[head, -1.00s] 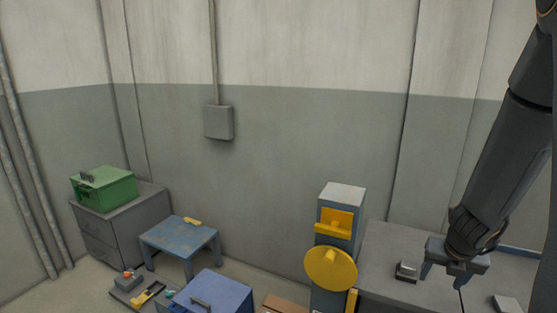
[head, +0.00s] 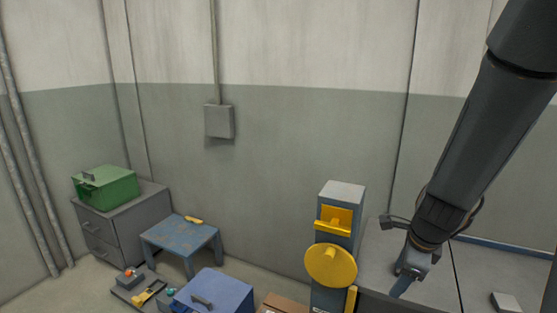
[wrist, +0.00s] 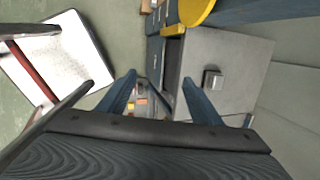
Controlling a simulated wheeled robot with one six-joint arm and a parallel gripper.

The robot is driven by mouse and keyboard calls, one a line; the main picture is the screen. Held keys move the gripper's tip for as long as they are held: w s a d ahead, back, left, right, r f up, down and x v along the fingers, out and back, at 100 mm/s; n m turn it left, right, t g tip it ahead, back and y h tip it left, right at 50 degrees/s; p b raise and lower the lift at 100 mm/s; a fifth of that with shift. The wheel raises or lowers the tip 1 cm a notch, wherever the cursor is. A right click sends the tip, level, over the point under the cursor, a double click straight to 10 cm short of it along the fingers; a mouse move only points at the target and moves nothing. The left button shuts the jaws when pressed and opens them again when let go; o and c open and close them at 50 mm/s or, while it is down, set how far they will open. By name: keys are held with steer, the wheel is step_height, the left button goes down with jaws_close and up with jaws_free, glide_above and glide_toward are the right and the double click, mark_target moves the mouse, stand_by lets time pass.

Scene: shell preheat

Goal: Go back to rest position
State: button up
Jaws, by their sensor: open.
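My gripper (head: 402,287) hangs above the grey bench (head: 430,285) at the right of the head view, at the end of my dark arm. It is turned so that its blue fingers overlap in that view. In the wrist view my gripper (wrist: 158,83) shows two blue fingers spread apart with nothing held between them. In the head view my gripper largely covers that spot.
A blue post with a yellow disc (head: 331,265) stands left of the bench. Another small block (head: 506,302) lies on the bench's right. A blue chest (head: 222,290), blue table (head: 178,234) and green box (head: 108,187) on a grey cabinet (head: 122,222) stand farther left.

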steer(key=s+a+r+n+g, duration=0.1)
steer(key=s+a+n, duration=0.4)
steer(key=n, duration=0.7)
steer(key=s+a+r+n+g, duration=0.1)
steer(key=s+a+n, duration=0.4)
steer(key=n, duration=0.6)
steer(key=shift+a+r+n, duration=0.2)
steer(key=shift+r+n, duration=0.2)
steer(key=shift+r, duration=0.35)
